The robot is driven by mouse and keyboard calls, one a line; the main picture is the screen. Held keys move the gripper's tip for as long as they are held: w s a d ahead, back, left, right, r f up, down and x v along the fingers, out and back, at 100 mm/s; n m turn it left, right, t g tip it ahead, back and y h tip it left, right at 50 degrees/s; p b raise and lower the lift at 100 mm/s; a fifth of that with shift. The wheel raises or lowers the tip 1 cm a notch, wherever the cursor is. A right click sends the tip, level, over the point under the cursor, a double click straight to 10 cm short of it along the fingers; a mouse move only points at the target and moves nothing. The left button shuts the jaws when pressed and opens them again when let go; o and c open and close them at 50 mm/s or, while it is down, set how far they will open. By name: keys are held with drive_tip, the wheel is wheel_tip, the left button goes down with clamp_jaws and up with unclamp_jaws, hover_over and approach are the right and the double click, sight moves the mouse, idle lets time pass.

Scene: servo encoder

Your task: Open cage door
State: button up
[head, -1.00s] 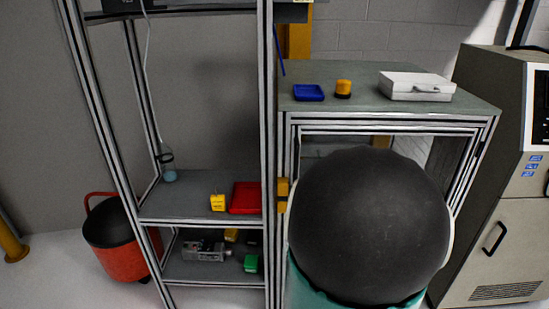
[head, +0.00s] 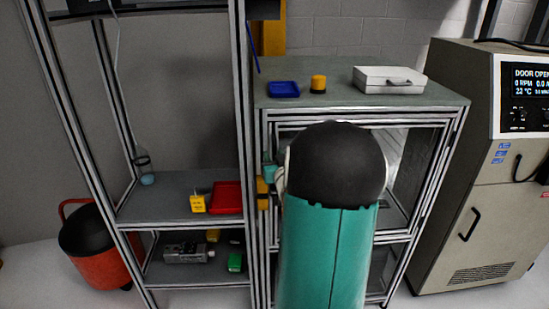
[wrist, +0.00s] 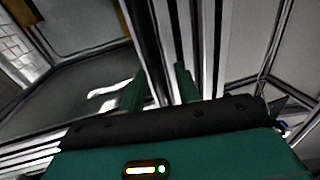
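The cage is a metal-profile frame (head: 455,135) under a grey-green top. My arm covers most of its front, so I cannot tell how far the door stands open. A slanted inner frame (head: 428,185) shows at the right of the opening. A yellow part (head: 262,186) sits on the left post. My gripper (head: 271,175) is beside that post, near the yellow part, mostly hidden by my arm. In the wrist view, my gripper's two green fingers (wrist: 161,88) are apart, with metal profiles showing between and beyond them. I cannot tell whether they touch.
A shelf rack (head: 165,205) with a red tray (head: 227,198) and yellow block (head: 198,204) stands close on the left. A blue tray (head: 284,89), orange-black object (head: 318,84) and white case (head: 390,79) lie on top. A cabinet (head: 490,190) displaying "DOOR OPEN" stands right.

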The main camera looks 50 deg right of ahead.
clamp_jaws()
drive_tip(key=shift+s+a, duration=0.1)
